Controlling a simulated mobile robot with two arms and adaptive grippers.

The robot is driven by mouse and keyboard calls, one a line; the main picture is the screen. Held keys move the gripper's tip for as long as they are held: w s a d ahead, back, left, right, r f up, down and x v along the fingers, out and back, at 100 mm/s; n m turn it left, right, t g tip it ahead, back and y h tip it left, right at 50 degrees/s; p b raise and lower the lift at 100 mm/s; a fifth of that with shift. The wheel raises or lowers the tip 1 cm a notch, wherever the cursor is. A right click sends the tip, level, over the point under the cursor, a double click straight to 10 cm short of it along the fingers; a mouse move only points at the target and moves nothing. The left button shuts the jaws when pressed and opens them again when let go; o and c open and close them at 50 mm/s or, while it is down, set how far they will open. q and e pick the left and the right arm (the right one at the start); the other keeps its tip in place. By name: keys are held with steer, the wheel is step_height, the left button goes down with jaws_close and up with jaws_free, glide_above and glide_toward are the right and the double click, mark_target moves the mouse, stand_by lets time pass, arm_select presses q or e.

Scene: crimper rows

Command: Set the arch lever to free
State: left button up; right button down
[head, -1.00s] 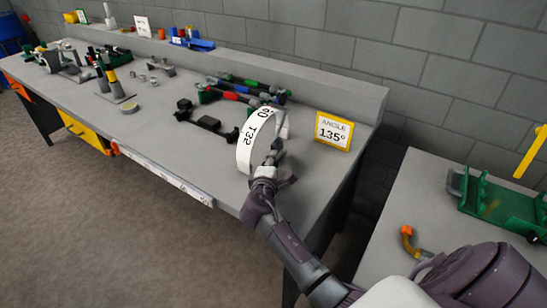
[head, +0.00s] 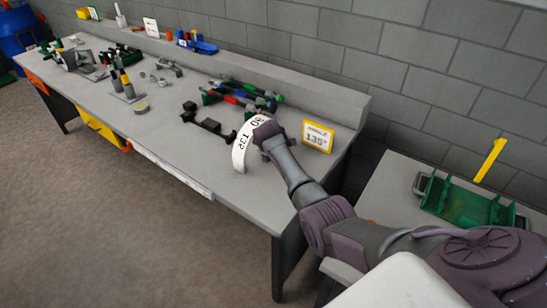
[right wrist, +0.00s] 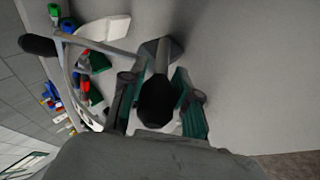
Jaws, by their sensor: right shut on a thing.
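The white arch scale (head: 239,152), marked with numbers, stands near the right end of the long grey workbench (head: 180,160). My right gripper (head: 263,130) is at the arch's upper right side and hides part of it. In the right wrist view, its green-padded fingers (right wrist: 158,98) are closed on a dark lever handle (right wrist: 157,101), seen end-on; the lever's base is largely hidden. A yellow-framed sign (head: 318,137) reading "ANGLE 135°" stands to the right of the arch. My left gripper is not in view.
A black fixture (head: 207,121) and several coloured-handled tools (head: 240,92) lie left of and behind the arch. Another black-ended bar (right wrist: 38,45) shows in the right wrist view. A green tray (head: 462,202) sits on the right-hand table. Bare bench lies in front.

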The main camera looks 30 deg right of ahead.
steer(key=shift+w+d+r+y, duration=0.15)
steer(key=shift+d+r+y, duration=0.05)
steer(key=shift+d+y, duration=0.2)
steer(key=shift+g, duration=0.3)
steer(key=shift+w+d+r+m+g+y+b, duration=0.15)
steer(key=shift+d+m+y+b, duration=0.1)
steer(key=shift+y+b, duration=0.2)
steer(key=shift+w+d+r+m+g+y+b, duration=0.15)
steer(key=shift+d+y+b, duration=0.15)
steer(key=shift+y, duration=0.25)
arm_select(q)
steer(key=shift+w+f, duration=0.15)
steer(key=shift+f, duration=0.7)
arm_select(e)
steer(key=shift+s, duration=0.1)
steer(key=c, duration=0.8)
jaws_free()
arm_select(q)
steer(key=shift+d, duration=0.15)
arm_select(e)
steer(key=shift+r, duration=0.1)
